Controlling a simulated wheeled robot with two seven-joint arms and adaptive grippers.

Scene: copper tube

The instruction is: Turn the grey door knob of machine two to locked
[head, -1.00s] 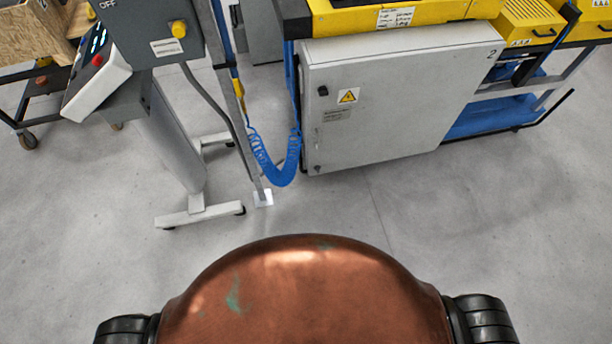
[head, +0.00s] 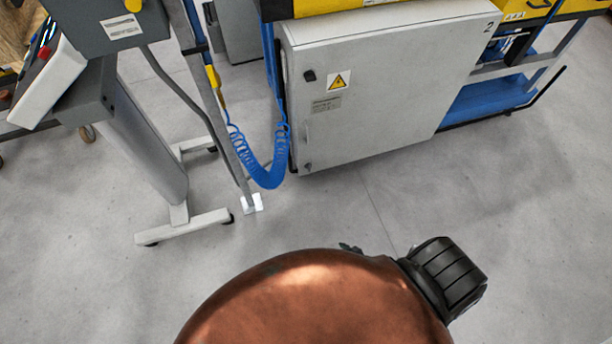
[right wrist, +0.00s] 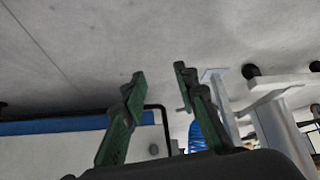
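Machine two's light grey cabinet door (head: 390,100) carries the number 2 at its upper right. A small dark knob (head: 309,76) sits at the door's upper left, beside a yellow warning sign (head: 339,81). A slim handle (head: 306,131) and a small round fitting (head: 308,167) are below it on the same edge. The knob's lock marking is too small to read. In the right wrist view my right gripper (right wrist: 160,76) is open, with green fingers apart and nothing between their tips. It is clear of the door. My left gripper is not in view.
A grey control post (head: 140,130) on a white foot (head: 185,228) stands left of the cabinet. A coiled blue hose (head: 262,172) hangs between them. A blue shelf (head: 490,98) is at the right. The floor (head: 430,205) before the cabinet is clear.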

